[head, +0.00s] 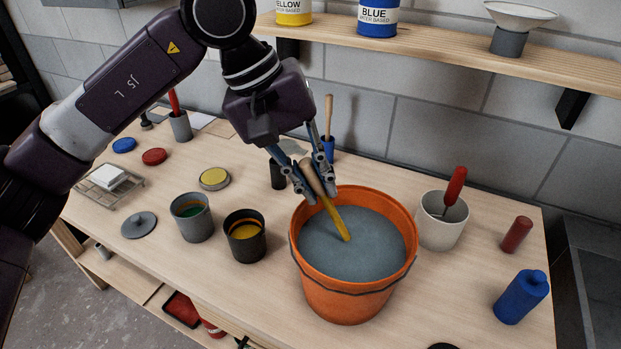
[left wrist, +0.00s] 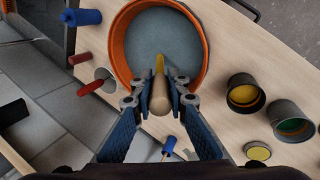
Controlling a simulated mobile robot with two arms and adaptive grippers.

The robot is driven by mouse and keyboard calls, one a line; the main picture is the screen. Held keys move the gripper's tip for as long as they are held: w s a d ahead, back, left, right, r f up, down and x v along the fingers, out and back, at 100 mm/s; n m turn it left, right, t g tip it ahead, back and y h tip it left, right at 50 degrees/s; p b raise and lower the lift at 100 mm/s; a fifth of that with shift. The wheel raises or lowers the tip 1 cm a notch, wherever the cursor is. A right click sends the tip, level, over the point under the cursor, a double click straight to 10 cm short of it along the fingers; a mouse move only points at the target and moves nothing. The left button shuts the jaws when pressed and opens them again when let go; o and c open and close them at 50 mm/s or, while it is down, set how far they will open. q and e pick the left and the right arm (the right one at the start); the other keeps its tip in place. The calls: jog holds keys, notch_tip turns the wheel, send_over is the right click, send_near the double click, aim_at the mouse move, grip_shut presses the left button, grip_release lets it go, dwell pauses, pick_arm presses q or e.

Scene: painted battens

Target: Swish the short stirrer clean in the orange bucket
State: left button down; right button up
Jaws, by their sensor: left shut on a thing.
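The orange bucket (head: 350,296) stands on the table, filled with grey-blue liquid; its rim also shows in the left wrist view (left wrist: 119,44). My left gripper (head: 314,194) is over the bucket's back left rim, shut on the short stirrer (head: 336,217). The stirrer has a pale wooden handle, seen between the fingers in the left wrist view (left wrist: 160,97), and a yellow-coated lower part. It is tilted, and its lower end meets the liquid; any part below the surface is hidden. My right gripper is not in view.
Dark cans of yellow (head: 245,240) and green (head: 191,219) paint stand left of the bucket. A white pot (head: 441,229) with a red-handled tool stands close on its right. A wooden shelf (head: 430,45) runs above the back.

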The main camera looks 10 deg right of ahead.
aim_at(330, 206)
pick_arm(q)
jog(key=shift+b+x, duration=1.8)
jog(key=shift+x, duration=0.85)
jog(key=shift+w+d, duration=0.1)
jog(key=shift+w, duration=0.05)
